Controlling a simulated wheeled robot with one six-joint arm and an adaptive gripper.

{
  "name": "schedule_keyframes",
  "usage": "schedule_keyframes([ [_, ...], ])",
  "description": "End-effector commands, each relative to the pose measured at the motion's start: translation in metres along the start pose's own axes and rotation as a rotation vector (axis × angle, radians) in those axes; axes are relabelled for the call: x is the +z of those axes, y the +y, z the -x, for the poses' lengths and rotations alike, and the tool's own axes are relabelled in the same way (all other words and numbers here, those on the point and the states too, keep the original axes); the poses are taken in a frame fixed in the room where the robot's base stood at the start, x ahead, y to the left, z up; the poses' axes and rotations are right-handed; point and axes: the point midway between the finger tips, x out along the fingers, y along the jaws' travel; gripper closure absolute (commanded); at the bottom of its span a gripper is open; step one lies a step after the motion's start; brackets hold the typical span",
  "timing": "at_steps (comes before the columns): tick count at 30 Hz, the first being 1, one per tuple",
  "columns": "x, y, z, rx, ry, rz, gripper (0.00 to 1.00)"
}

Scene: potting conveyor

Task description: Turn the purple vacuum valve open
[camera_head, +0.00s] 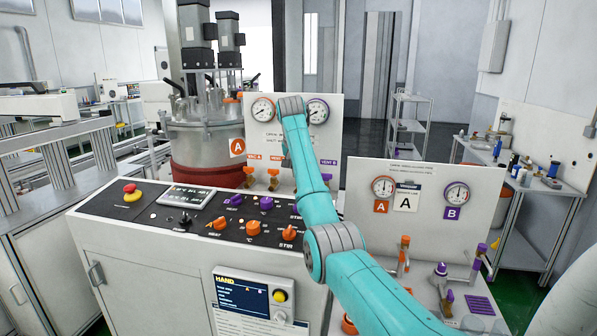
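The back panel (365,207) on the right carries a gauge over an orange label A and a gauge over a purple label B (451,213). Below it, a purple-handled lever (479,258) stands near upright on metal pipework. A purple knob (440,269) sits left of it on the same pipework. Another purple valve handle (326,178) is under the VENT B label on the panel further back. The frame does not clearly show which one is the vacuum valve. My turquoise arm rises from the lower right to the gauges at the back. My gripper is not visible.
The control console (200,222) has a red and yellow button, a display and orange and purple knobs. A steel vessel (205,135) marked A stands behind it. An orange-handled lever (404,252) stands left of the purple lever. A side table (520,182) is at the right.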

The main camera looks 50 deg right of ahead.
Motion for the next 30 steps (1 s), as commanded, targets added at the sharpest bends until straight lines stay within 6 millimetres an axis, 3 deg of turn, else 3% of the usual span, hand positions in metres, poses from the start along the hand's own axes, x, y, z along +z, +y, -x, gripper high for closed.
schedule_keyframes([
  [10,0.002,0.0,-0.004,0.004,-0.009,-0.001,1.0],
  [11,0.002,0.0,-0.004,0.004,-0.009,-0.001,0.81],
  [13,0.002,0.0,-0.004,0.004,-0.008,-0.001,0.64],
  [23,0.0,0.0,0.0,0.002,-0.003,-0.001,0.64],
  [30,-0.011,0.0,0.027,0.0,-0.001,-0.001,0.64],
])
